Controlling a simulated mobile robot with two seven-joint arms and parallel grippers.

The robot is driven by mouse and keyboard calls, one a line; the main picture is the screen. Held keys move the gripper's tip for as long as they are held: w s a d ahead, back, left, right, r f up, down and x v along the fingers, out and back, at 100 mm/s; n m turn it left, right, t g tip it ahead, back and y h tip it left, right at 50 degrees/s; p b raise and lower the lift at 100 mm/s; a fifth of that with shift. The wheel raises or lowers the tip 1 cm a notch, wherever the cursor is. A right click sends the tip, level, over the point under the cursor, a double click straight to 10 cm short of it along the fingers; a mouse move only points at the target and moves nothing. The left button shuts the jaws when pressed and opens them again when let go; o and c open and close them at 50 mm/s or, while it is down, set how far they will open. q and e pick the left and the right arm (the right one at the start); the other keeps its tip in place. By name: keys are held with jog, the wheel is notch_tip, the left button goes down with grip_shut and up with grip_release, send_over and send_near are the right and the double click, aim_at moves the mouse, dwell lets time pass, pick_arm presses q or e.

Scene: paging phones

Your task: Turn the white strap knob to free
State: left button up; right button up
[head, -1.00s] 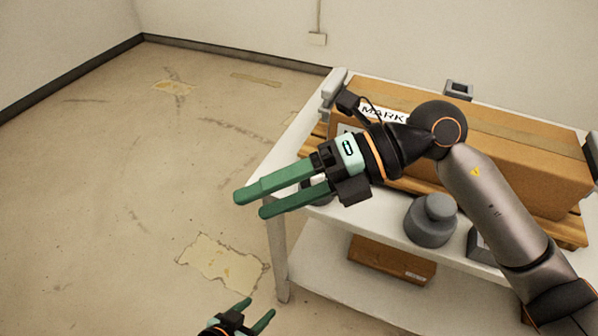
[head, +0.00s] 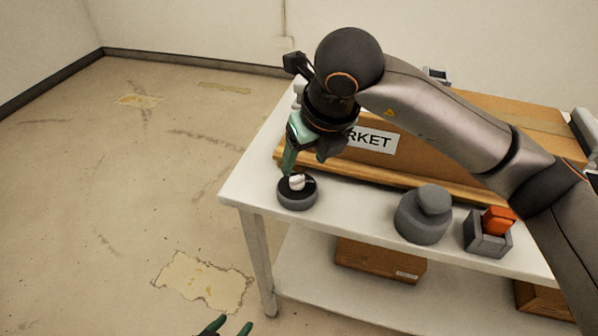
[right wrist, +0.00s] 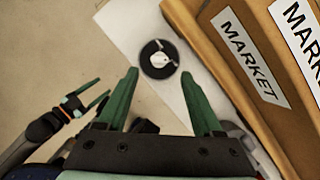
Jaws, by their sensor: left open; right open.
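The white strap knob (head: 297,182) sits on a round dark grey base (head: 297,201) at the table's left front corner. In the right wrist view the knob (right wrist: 160,59) shows from above on its black disc, ahead of my open fingers and apart from them. My right gripper (head: 291,168) points down just behind and above the knob in the head view; its fingers partly overlap there. In the right wrist view my right gripper (right wrist: 166,88) is open and empty. My left gripper (head: 228,328) is open, low at the bottom edge, away from the table.
A large cardboard box (head: 405,150) marked MARKET lies on a wooden pallet behind the knob. A grey round weight-like object (head: 423,216) and a grey holder (head: 487,238) with an orange block (head: 498,220) stand to the right. The white table (head: 350,215) has bare room between.

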aim_at(298, 178)
jog(key=x, duration=0.5)
jog(key=shift+w+a+f, duration=0.1)
jog(key=shift+w+f, duration=0.05)
jog(key=shift+f, duration=0.2)
jog(key=shift+c, duration=0.4)
grip_shut()
